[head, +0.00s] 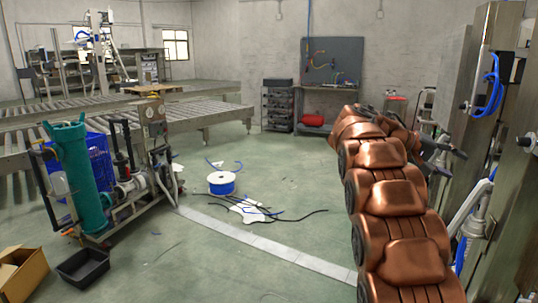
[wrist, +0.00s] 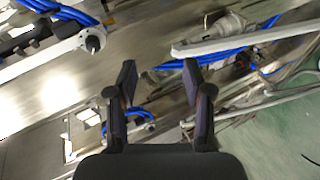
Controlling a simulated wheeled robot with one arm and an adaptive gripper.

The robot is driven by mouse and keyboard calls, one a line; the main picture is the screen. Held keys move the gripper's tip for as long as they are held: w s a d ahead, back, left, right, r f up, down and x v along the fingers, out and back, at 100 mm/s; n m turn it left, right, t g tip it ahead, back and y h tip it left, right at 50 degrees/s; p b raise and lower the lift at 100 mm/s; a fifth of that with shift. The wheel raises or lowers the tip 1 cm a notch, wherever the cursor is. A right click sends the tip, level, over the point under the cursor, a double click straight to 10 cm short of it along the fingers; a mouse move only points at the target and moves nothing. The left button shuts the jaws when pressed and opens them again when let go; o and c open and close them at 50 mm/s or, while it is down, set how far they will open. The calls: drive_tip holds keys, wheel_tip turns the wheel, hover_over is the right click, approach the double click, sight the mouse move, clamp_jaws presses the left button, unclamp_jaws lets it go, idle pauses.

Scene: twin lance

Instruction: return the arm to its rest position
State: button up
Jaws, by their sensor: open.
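My arm, with copper-coloured links, reaches out from the lower right of the head view. My gripper (head: 456,162) is at its far end, pointing right towards the steel machinery. In the wrist view my gripper (wrist: 158,85) has its two dark fingers apart, with nothing held between them. Beyond the fingers are steel panels (wrist: 150,38), blue hoses (wrist: 68,12) and a pale lance-like bar (wrist: 245,38). I cannot tell from these views how far the fingers are from them.
A steel frame with a blue hose (head: 492,85) stands close on the right. A cart with a green cylinder (head: 78,180) stands left, near a cardboard box (head: 22,275) and black tray (head: 84,266). A blue spool (head: 222,183) and loose cables lie mid-floor. Green floor is open around them.

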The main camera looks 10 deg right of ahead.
drive_tip(key=s+a+f+n+t+y, duration=0.15)
drive_tip(key=s+a+f+y, duration=0.25)
drive_tip(key=s+a+f, duration=0.8)
drive_tip(key=s+a+f+n+y, duration=0.4)
drive_tip(key=s+a, duration=0.5)
drive_tip(key=a, duration=0.7)
drive_tip(key=s+a+f+n+t+y, duration=0.1)
drive_tip(key=s+a+f+y, duration=0.4)
drive_tip(key=s+a+f, duration=0.75)
wheel_tip(320, 180, up, 16)
drive_tip(key=w+a+p, duration=0.1)
drive_tip(key=a+p, duration=0.1)
drive_tip(key=p, duration=1)
drive_tip(key=shift+w+f, duration=0.15)
drive_tip(key=shift+w, duration=0.2)
